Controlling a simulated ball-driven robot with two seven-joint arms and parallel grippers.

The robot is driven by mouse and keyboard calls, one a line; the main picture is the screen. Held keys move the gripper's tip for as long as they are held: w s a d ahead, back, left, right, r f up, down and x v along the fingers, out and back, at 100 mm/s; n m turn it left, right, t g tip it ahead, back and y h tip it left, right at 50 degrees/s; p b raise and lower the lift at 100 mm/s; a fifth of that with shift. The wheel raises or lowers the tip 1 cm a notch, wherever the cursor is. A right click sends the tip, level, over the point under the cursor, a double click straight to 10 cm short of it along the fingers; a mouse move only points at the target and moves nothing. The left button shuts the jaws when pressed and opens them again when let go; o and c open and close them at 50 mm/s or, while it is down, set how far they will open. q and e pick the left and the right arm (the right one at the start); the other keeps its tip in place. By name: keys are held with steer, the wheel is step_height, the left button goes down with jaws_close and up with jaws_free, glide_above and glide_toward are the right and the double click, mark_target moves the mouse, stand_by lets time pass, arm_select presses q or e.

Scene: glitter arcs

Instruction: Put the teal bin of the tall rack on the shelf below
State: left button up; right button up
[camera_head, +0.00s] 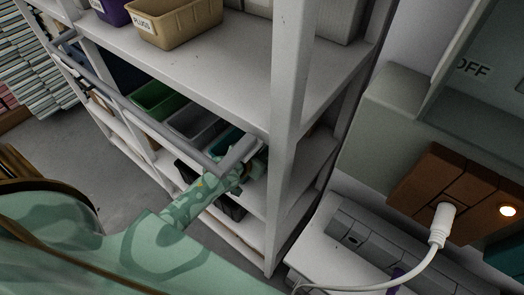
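The tall rack (290,95) is a pale frame with several shelves, seen from above and tilted. A teal bin (222,141) shows in part on its middle shelf, at the right end of a row, behind the grey front rail. My mint-green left arm reaches up from the lower left to the rack. Its gripper (249,166) is close to the teal bin, partly hidden by the rail's end. Whether the fingers are open or touch the bin I cannot tell. The shelf below (252,232) holds a dark bin (232,207), partly behind my arm. My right gripper is not in view.
A green bin (157,100) and a grey bin (193,124) stand left of the teal one. A tan labelled bin (180,22) and a purple bin (112,11) are on the shelf above. A rack post and a white cable (420,262) are at right.

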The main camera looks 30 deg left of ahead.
arm_select(q)
steer(key=shift+r, duration=0.1)
steer(key=shift+s+r, duration=0.2)
steer(key=p+v, duration=0.3)
steer(key=v, duration=0.8)
steer(key=shift+s, duration=0.25)
steer(key=shift+a, duration=0.1)
